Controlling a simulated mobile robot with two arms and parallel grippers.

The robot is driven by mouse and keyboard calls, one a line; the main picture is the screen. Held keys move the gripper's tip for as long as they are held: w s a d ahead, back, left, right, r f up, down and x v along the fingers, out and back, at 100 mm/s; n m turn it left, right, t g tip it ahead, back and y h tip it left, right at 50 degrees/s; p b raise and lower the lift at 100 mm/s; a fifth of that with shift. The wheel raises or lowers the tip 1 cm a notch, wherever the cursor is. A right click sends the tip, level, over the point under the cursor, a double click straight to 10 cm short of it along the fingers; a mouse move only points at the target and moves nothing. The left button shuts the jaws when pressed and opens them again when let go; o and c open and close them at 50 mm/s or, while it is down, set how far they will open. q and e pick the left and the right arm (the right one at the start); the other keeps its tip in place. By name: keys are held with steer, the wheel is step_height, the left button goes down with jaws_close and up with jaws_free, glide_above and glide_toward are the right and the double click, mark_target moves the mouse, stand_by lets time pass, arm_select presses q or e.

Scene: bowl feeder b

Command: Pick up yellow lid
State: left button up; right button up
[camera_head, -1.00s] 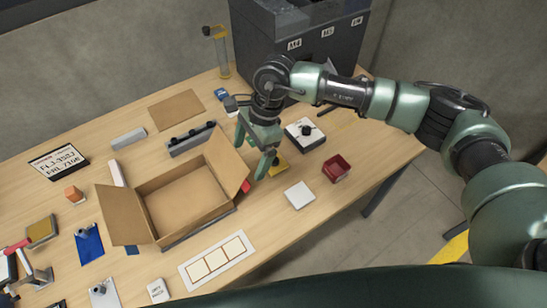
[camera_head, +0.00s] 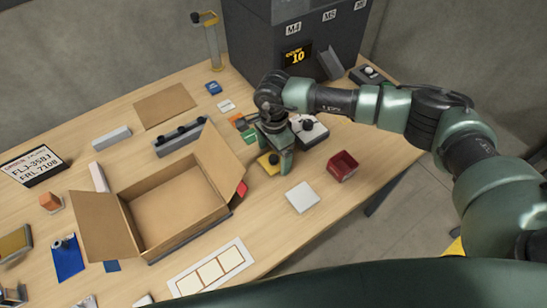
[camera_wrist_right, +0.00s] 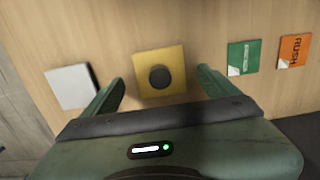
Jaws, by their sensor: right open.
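The yellow lid (camera_wrist_right: 172,62) is a flat square with a round black knob (camera_wrist_right: 160,77) on top. It lies on the wooden table, and in the head view the lid (camera_head: 268,165) is partly hidden by my right gripper (camera_head: 279,168). In the right wrist view my right gripper (camera_wrist_right: 160,90) is open, with its fingers apart on the near left and near right of the lid. Nothing is between the fingers except the view of the lid and knob. I cannot tell the exact height above it. My left gripper is not in view.
An open cardboard box (camera_head: 150,245) stands left of the lid, one flap close to my right gripper. Green (camera_wrist_right: 243,57) and orange (camera_wrist_right: 293,50) cards lie right in the wrist view.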

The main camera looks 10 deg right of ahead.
steer(key=shift+f, duration=1.05)
steer(key=shift+c, duration=0.3)
steer(key=c, duration=1.4)
steer(key=shift+r, duration=0.1)
